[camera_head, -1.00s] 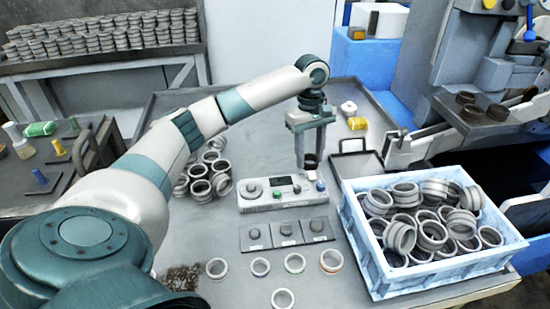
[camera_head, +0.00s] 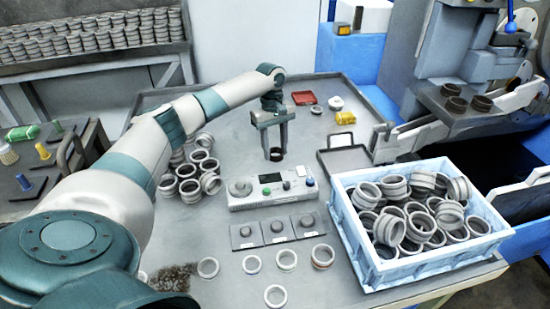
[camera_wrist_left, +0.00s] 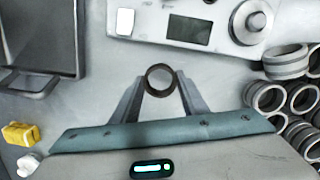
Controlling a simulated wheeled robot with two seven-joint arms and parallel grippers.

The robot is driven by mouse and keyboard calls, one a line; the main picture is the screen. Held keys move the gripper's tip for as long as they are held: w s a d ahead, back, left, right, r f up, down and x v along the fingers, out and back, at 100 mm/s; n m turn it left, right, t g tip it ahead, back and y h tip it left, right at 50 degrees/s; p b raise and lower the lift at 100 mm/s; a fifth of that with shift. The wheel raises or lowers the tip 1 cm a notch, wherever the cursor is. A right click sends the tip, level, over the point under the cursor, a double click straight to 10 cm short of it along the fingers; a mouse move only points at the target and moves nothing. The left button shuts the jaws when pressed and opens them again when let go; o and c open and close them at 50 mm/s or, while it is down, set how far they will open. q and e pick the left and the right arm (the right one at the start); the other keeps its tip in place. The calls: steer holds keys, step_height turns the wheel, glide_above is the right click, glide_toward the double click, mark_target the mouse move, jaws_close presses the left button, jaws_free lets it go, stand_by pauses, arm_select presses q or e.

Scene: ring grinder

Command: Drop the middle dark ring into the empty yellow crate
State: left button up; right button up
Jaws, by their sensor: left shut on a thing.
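My left gripper (camera_head: 275,151) is shut on a dark ring (camera_head: 277,156). It holds the ring over the grey table, just behind the control panel. In the left wrist view the ring (camera_wrist_left: 149,72) sits between the two fingertips (camera_wrist_left: 160,86), with its opening facing the camera. More dark rings (camera_head: 456,105) rest on the grey machine's ledge at the right. I cannot make out an empty yellow crate; the crate (camera_head: 437,265) in view is light blue and full of grey rings. My right gripper is out of view.
A control panel (camera_head: 246,203) stands in front of the held ring. Loose grey rings (camera_head: 189,189) are heaped to its left, and several lie in front. A dark tray (camera_head: 343,160), a yellow item (camera_head: 345,118) and a red tray (camera_head: 304,97) are to the right. Some bare table surrounds the gripper.

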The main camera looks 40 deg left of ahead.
mark_target(275, 167)
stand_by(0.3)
arm_select(q)
steer(key=shift+f, duration=2)
steer(key=shift+f, duration=0.1)
steer(key=o, duration=1.1)
steer(key=shift+o, duration=0.2)
step_height(275, 167, up, 12)
steer(key=a, duration=0.1)
steer(key=shift+w+a, duration=0.2)
steer(key=shift+w, duration=0.1)
